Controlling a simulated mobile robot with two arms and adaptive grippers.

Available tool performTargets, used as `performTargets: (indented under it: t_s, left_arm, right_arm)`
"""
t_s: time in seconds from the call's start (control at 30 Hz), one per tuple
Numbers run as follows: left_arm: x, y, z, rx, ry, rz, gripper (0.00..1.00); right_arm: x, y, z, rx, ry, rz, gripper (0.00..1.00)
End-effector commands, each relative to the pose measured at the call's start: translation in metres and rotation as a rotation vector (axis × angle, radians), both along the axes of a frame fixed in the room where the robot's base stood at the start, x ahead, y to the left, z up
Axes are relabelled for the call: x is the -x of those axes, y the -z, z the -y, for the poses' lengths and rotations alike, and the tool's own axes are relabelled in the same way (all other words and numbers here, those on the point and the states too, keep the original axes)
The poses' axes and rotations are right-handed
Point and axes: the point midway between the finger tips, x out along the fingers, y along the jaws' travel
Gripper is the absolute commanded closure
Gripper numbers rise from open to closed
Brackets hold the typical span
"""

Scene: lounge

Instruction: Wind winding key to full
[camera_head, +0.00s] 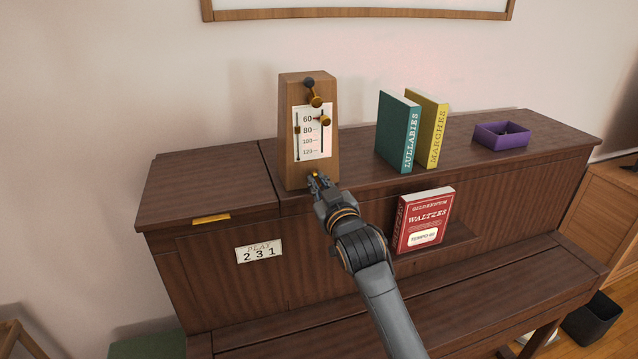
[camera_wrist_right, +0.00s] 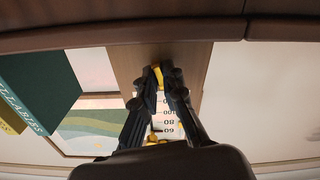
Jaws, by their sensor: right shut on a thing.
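The wooden metronome (camera_head: 287,140) stands upright on the piano top, with a white tempo scale (camera_head: 312,148) on its front. The small gold winding key (camera_head: 315,174) is low on its front face. My right gripper (camera_head: 316,181) reaches up from below and is shut on the key. In the right wrist view, which looks upside down, the fingertips (camera_wrist_right: 159,74) close around the yellow key (camera_wrist_right: 158,77). The fingers hide part of the key, and its turn angle cannot be told. My left gripper is not in view.
Green (camera_head: 397,132) and yellow (camera_head: 434,130) books stand right of the metronome, with a purple tray (camera_head: 501,137) farther right. A red book (camera_head: 424,220) leans on the ledge beside my right arm. A card reading 2 3 1 (camera_head: 259,251) is on the piano front.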

Motion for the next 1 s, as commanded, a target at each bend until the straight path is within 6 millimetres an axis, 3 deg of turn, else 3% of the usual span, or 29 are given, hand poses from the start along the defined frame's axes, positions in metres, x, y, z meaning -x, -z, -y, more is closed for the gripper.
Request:
performTargets:
  t_s: [0.4, 0.97, 1.0]
  left_arm:
    - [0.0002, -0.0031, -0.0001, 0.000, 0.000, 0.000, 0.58]
    - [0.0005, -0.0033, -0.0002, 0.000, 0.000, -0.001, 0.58]
    - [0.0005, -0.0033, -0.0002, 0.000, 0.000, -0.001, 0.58]
  right_arm:
    - [0.0001, 0.0006, -0.0002, -0.185, 0.000, -0.061, 1.00]
    - [0.0001, 0.0006, -0.0002, -0.212, 0.000, -0.070, 1.00]
    - [0.0001, 0.0005, -0.0003, -0.211, 0.000, -0.070, 0.85]
